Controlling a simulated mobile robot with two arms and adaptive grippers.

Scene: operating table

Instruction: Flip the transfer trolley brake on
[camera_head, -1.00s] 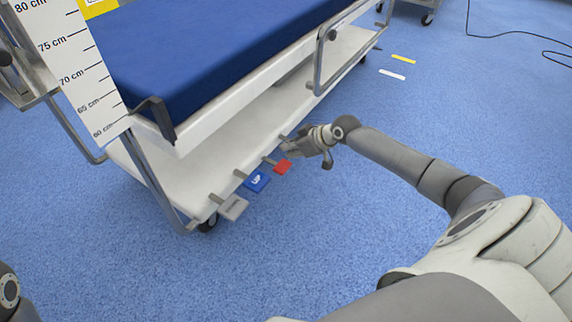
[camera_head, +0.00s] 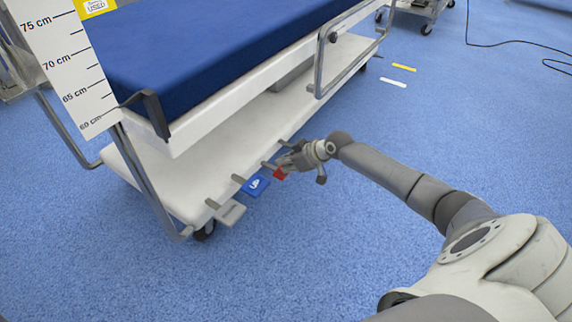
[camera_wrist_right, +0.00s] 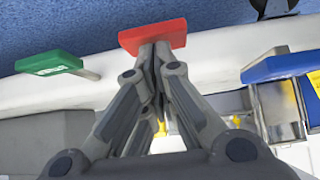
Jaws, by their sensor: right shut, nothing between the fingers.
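The transfer trolley (camera_head: 160,178) has a white lower deck with a row of foot pedals along its near edge. The red pedal (camera_head: 280,174) is partly covered by my right gripper (camera_head: 284,166) in the head view. In the right wrist view the red pedal (camera_wrist_right: 152,36) lies at the closed fingertips (camera_wrist_right: 158,50), which overlap its edge. I cannot tell whether they touch. The right gripper is shut and empty. A green pedal (camera_wrist_right: 50,63) is to the left and a blue pedal (camera_wrist_right: 280,66) to the right. My left gripper is out of view.
The blue pedal (camera_head: 256,185) and a grey pedal (camera_head: 231,213) stick out left of the red one. A blue mattress (camera_head: 220,50) and metal side rail (camera_head: 318,65) are above. The blue floor (camera_head: 330,260) in front is clear.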

